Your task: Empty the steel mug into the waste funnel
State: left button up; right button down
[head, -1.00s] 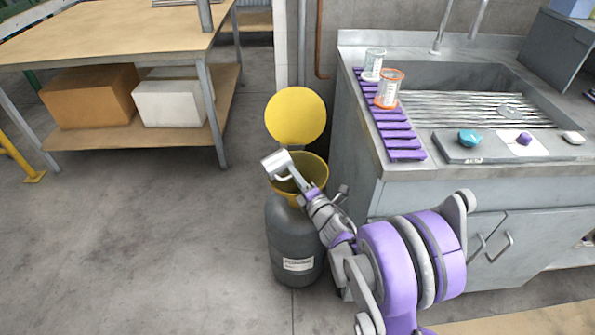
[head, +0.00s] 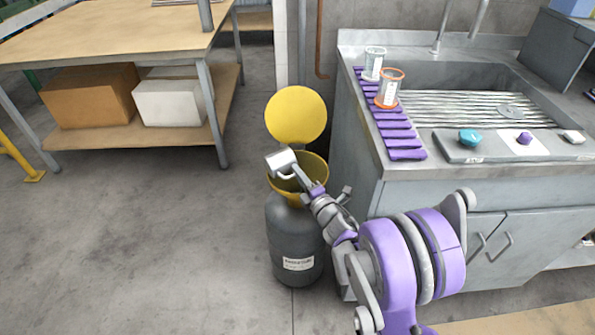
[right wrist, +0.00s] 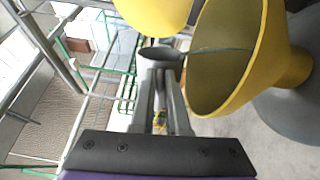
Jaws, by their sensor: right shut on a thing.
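The small steel mug (head: 280,160) is at the left rim of the yellow waste funnel (head: 318,168) in the head view, apparently above it. Its handle side faces my right gripper (head: 299,181), which is shut on it. In the right wrist view, the mug (right wrist: 160,53) is a grey oval at the tips of the right fingers (right wrist: 160,85), beside the wide funnel mouth (right wrist: 235,50). The funnel sits on a grey canister (head: 291,235). My left gripper is not in view.
The funnel's round yellow lid (head: 296,115) stands open behind it. A steel sink unit (head: 375,190) is close on the right, with two beakers (head: 375,62) (head: 390,88) on a purple slatted mat (head: 398,142). A wooden workbench (head: 120,45) stands at left. The floor between is clear.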

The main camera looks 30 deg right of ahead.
jog(key=shift+d+f+m, duration=0.15)
jog(key=shift+f+m, duration=0.25)
jog(key=shift+m, duration=0.1)
jog(key=shift+d+m, duration=0.15)
jog(key=shift+m, duration=0.25)
jog(key=shift+b, duration=0.3)
jog(key=n, duration=0.1)
jog(key=a+r+n+p, duration=0.1)
jog(key=shift+r+n, duration=0.1)
jog(key=shift+n, duration=0.2)
dwell(0.5)
